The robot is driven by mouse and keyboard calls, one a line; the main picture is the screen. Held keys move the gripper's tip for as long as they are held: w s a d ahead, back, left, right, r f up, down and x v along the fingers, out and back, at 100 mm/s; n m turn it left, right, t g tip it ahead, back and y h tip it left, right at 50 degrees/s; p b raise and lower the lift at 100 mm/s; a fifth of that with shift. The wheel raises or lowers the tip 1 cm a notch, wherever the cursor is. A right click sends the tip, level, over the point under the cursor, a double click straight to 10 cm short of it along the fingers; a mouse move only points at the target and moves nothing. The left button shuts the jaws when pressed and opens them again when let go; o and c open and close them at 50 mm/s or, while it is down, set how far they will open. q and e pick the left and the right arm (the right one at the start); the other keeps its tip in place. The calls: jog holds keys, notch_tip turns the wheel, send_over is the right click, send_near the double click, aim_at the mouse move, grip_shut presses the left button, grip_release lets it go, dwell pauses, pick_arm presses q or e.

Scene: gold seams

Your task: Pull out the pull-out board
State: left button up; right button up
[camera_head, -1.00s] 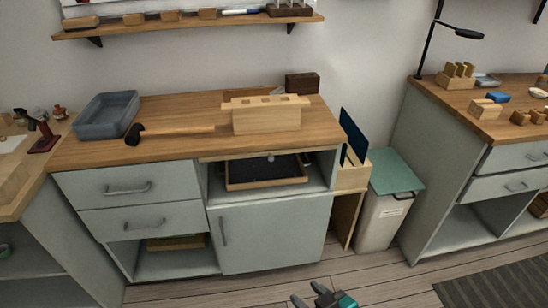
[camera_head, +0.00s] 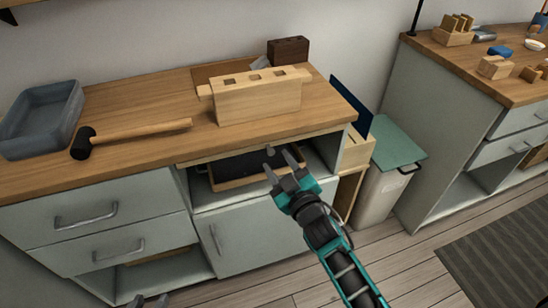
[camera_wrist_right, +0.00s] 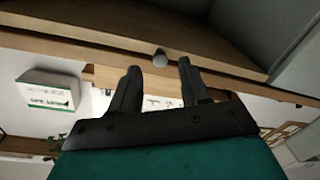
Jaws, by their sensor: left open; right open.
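The pull-out board (camera_head: 225,155) shows as a thin light wood strip under the worktop, above the open cabinet bay. A small round grey knob (camera_head: 268,150) sits on its front edge. My right gripper (camera_head: 281,160) is open and empty, its fingertips close to the knob. In the right wrist view the knob (camera_wrist_right: 160,58) appears between the two open fingertips (camera_wrist_right: 157,68), with the wooden board front (camera_wrist_right: 215,62) behind; contact cannot be told. My left gripper (camera_head: 148,300) shows only its tips at the bottom edge, open and away from the cabinet.
A dark-bottomed wooden tray (camera_head: 228,180) lies in the bay below. On the worktop (camera_head: 150,95) are a wooden block with slots (camera_head: 255,98), a mallet (camera_head: 140,131) and a grey bin (camera_head: 40,120). A lidded bin (camera_head: 385,195) stands right of the cabinet. The floor in front is clear.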

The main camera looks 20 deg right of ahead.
aim_at(272, 154)
jog(key=shift+w+a, duration=0.2)
jog(key=shift+w, duration=1.45)
jog(key=shift+c, duration=0.4)
grip_shut()
